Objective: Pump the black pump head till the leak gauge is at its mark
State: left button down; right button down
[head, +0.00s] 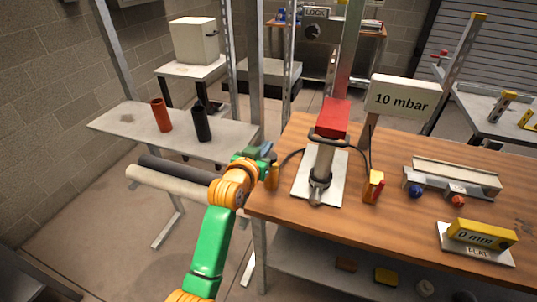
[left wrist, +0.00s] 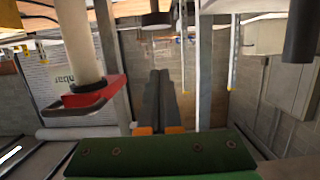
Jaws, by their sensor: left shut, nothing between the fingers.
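The hand pump (head: 322,165) stands upright on a white plate on the wooden table, a grey cylinder with a black curved bar (head: 328,138) and a red block (head: 335,117) at its top. The pump's red and black top (left wrist: 88,95) also shows at the left of the left wrist view. I cannot tell which part is the leak gauge; a small yellow and red unit (head: 374,187) stands right of the pump, and a sign reads 10 mbar (head: 402,99). My left gripper (head: 266,152) is shut and empty, left of the pump and apart from it. My right gripper is out of view.
A yellow block marked 0 mm (head: 480,235) and a grey rail fixture (head: 455,177) are on the table's right. An orange unit (head: 272,176) is near the table's left edge, beside my gripper. A side table (head: 125,119) holds red and black cylinders.

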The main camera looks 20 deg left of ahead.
aim_at(271, 157)
pick_arm(q)
jog(key=shift+w+f, duration=0.3)
jog(key=shift+f, duration=0.45)
jog(key=shift+w+f, duration=0.35)
jog(key=shift+f, duration=0.4)
jog(key=shift+w+f, duration=0.3)
jog(key=shift+f, duration=0.45)
